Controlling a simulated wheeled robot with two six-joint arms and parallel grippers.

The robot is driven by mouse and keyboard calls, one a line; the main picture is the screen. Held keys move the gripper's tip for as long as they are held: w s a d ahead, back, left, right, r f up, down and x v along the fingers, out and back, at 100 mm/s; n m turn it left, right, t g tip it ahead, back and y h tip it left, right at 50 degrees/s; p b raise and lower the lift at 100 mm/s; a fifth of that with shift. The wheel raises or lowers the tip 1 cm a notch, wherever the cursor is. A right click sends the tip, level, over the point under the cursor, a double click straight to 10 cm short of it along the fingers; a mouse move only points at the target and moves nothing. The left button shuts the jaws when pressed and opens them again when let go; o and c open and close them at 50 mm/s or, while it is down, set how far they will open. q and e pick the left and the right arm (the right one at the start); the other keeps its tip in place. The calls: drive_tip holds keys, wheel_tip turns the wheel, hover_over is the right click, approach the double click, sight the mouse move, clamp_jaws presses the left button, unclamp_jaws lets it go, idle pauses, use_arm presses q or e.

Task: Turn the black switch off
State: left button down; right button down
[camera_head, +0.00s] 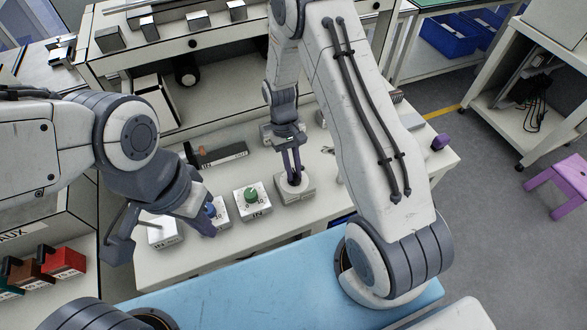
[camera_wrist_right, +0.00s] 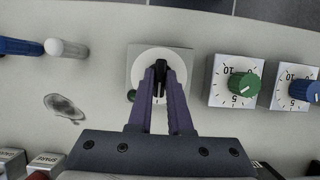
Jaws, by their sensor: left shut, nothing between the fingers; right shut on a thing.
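The black switch (camera_wrist_right: 160,70) stands on a round white dial plate on a square box, seen in the right wrist view. In the head view its box (camera_head: 294,190) is on the white bench, right of the green knob. My right gripper (camera_head: 293,179) is over the box with its fingers shut on the switch; it also shows in the right wrist view (camera_wrist_right: 160,88). The fingers hide part of the switch and dial. My left gripper (camera_head: 160,240) is shut and empty at the left, near the blue knob; its fingertips are hard to make out.
The green knob (camera_head: 252,195) and blue knob (camera_head: 211,210) sit on boxes left of the switch. A purple object (camera_head: 440,142) lies at the bench's right end. Coloured boxes (camera_head: 64,261) stand at lower left. A purple stool (camera_head: 562,185) is on the floor.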

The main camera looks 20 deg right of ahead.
drive_tip(key=shift+w+r, duration=0.1)
drive_tip(key=c, duration=0.8)
unclamp_jaws()
drive_tip(key=shift+c, duration=0.2)
drive_tip(key=b+v, duration=0.2)
drive_tip(key=v, duration=0.8)
drive_tip(key=shift+r, duration=0.25)
